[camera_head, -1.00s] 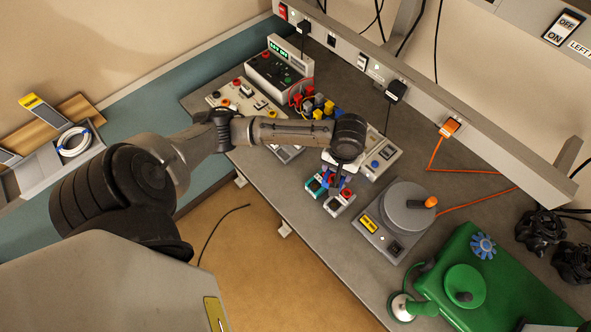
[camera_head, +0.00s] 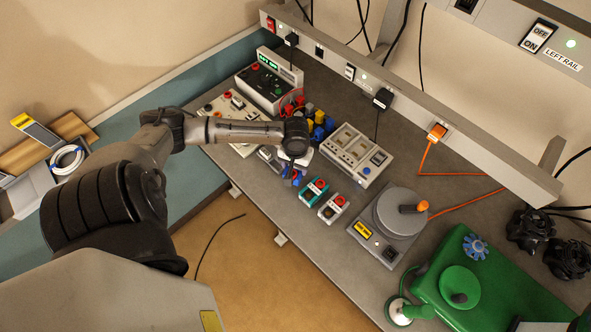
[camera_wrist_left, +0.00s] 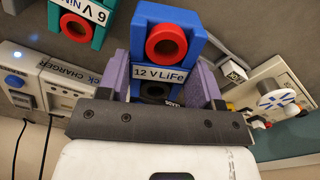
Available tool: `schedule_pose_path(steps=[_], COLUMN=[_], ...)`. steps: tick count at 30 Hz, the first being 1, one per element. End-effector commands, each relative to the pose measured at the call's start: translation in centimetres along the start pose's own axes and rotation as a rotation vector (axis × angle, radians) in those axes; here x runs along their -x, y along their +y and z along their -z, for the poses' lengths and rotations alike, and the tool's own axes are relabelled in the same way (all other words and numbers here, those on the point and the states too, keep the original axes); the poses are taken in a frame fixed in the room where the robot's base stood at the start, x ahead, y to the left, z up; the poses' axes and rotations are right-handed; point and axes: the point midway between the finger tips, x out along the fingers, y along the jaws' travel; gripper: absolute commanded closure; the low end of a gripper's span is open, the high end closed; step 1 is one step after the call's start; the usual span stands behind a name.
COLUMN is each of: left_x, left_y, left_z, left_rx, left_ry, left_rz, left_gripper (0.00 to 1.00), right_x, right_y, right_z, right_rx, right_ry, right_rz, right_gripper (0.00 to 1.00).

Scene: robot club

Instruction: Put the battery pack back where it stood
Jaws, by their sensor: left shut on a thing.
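My left gripper (camera_head: 293,166) is shut on a blue battery pack (camera_wrist_left: 170,45). The pack has a red ring on top and a label reading "12 V LiFe"; the purple fingers sit on either side of it. In the head view the pack (camera_head: 288,172) shows only in part under my wrist, left of a teal pack (camera_head: 314,191) and a white pack (camera_head: 332,208). The teal pack, labelled 6 V, also shows in the left wrist view (camera_wrist_left: 82,22). I cannot tell whether the blue pack touches the bench. My right gripper is not in view.
The pack charger (camera_head: 353,157) stands behind the packs, with empty-looking bays. A grey turntable device (camera_head: 400,213) stands to the right. Coloured plugs (camera_head: 318,125) and a control box (camera_head: 268,82) stand behind and left of my gripper. The bench's front edge is close.

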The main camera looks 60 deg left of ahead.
Motion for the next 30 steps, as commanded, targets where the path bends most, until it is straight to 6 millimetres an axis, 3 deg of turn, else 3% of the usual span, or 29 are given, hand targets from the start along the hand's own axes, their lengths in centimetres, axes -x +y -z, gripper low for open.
schedule_pose_path(steps=[10, 23, 24, 30], left_x=[-3.6, -4.1, -4.2, -4.2], left_y=[0.0, 0.0, 0.0, 0.0], left_z=[0.0, 0.0, -0.1, 0.0], left_rx=[0.001, 0.0, 0.0, -0.001], left_ry=[0.001, 0.001, 0.0, 0.0], left_rz=[0.0, 0.0, 0.001, 0.001], left_gripper=[0.79, 0.79, 0.4, 0.2], right_x=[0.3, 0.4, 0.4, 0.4], right_y=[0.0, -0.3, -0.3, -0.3], right_z=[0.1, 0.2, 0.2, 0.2], right_rx=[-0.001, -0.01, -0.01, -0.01], right_ry=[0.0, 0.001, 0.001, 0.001], right_rz=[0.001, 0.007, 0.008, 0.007], right_gripper=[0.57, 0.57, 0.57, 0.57])
